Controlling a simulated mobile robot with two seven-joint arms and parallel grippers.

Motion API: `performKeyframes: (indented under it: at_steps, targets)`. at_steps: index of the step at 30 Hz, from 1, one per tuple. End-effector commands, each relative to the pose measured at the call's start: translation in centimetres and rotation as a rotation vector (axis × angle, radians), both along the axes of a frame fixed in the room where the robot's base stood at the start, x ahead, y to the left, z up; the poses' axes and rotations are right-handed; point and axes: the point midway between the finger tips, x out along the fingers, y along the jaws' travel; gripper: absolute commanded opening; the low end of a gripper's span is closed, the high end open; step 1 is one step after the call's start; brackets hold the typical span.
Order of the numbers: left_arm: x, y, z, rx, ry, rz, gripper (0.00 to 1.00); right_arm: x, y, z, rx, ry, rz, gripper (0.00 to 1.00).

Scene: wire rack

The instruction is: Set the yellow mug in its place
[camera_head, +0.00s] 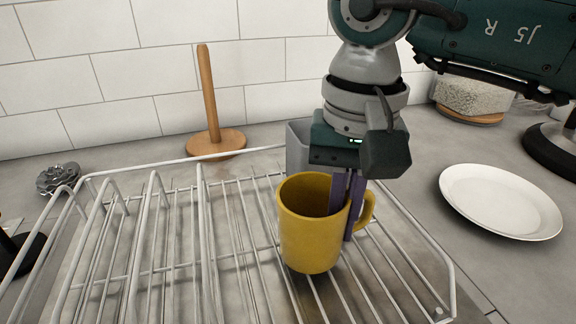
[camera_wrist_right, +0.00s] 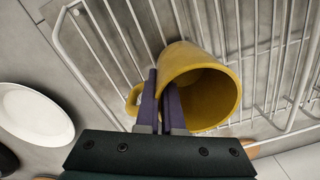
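The yellow mug (camera_head: 308,240) is upright at the right part of the white wire rack (camera_head: 203,240), with its handle to the right. I cannot tell whether its base touches the wires. My right gripper (camera_head: 346,205) comes from above, its purple fingers on the mug's wall on the handle side, one inside the rim and one outside. In the right wrist view the fingers (camera_wrist_right: 160,108) close on the wall of the mug (camera_wrist_right: 208,96) beside the handle. My left gripper is not in view.
A grey holder (camera_head: 299,148) stands behind the mug. A white plate (camera_head: 500,201) lies right of the rack. A wooden paper-towel stand (camera_head: 212,110) is behind the rack, and a metal flower-shaped item (camera_head: 58,178) is at left. The rack's left slots are empty.

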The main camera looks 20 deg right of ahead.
Motion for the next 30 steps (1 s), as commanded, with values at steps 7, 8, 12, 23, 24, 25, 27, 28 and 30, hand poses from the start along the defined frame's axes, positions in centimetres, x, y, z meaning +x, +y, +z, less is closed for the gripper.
performKeyframes:
  at_steps: [7, 8, 12, 23, 24, 25, 27, 28, 30]
  targets:
    - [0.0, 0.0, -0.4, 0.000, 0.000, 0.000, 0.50, 0.0, 0.0, -0.3, 0.000, -0.001, 0.000, 0.17]
    - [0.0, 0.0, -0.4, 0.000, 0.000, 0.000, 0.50, 0.0, 0.0, -0.3, 0.000, -0.001, 0.000, 0.20]
    - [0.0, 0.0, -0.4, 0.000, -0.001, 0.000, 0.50, 0.0, 0.0, -0.3, 0.000, 0.000, 0.000, 0.34]
    - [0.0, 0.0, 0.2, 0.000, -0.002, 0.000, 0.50, 0.1, 0.0, 0.6, 0.001, -0.001, 0.001, 0.34]
    - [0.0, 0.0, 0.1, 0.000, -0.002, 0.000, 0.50, 0.1, 0.0, 1.2, 0.001, -0.005, 0.002, 0.34]
    - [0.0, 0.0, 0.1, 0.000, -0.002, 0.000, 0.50, 0.1, 0.0, 1.7, 0.002, -0.004, 0.002, 0.34]
    - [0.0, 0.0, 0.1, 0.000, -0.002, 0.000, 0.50, 0.1, -0.1, 3.2, 0.000, -0.005, 0.002, 0.34]
    - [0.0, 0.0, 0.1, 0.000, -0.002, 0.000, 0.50, 0.2, -0.1, 3.9, 0.000, -0.008, 0.002, 0.34]
    - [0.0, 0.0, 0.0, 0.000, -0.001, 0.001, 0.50, 0.2, -0.1, 5.6, 0.000, -0.008, 0.001, 0.34]
